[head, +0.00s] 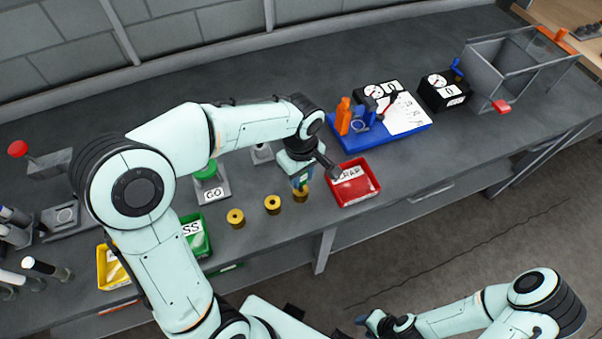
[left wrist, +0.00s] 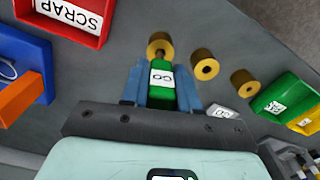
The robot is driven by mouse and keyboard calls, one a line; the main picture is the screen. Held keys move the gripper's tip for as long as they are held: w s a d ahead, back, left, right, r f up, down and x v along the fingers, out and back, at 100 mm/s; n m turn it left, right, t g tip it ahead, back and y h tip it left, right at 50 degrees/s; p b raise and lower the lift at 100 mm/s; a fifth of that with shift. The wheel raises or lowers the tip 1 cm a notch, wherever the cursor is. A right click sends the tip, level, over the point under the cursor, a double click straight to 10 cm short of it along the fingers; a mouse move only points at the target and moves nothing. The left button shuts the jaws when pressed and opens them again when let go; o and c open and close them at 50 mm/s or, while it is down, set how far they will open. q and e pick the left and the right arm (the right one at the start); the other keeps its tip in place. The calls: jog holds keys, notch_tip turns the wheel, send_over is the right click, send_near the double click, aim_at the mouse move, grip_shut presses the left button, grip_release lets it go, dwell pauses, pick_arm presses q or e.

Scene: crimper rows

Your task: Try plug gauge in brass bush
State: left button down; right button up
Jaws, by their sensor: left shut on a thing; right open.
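My left gripper (head: 300,181) is shut on the green plug gauge, which bears a GO label (left wrist: 162,80). In the left wrist view the gauge lies between the blue fingers of my left gripper (left wrist: 161,88). Its dark tip points at a brass bush (left wrist: 160,43), the rightmost of three in the head view (head: 302,196). The tip overlaps the bush in the picture; I cannot tell whether it is inside the bore. The other two bushes (head: 272,204) (head: 235,218) stand in a row to the left. My right gripper (head: 378,322) is open and away from the bench.
The red SCRAP bin (head: 361,194) is close right of the left gripper. A GO stand (head: 211,190) is behind the bushes. Green (head: 204,246) and yellow (head: 107,277) bins stand at the front left. A blue tray (head: 392,143) lies behind the SCRAP bin.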

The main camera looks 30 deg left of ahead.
pick_arm(q)
jog(key=shift+f+b, duration=0.85)
jog(key=shift+f, duration=0.45)
pick_arm(e)
jog(key=shift+s+f, duration=0.8)
jog(key=shift+f, duration=0.3)
pick_arm(q)
jog(key=shift+r, duration=0.15)
pick_arm(e)
jog(key=shift+r, duration=0.1)
dwell(0.4)
pick_arm(q)
jog(key=shift+r+p, duration=1.05)
jog(key=shift+r, duration=0.75)
jog(key=shift+r+p, duration=0.85)
jog(key=shift+r, duration=0.85)
pick_arm(e)
jog(key=w+r, duration=0.4)
jog(key=shift+r, duration=0.35)
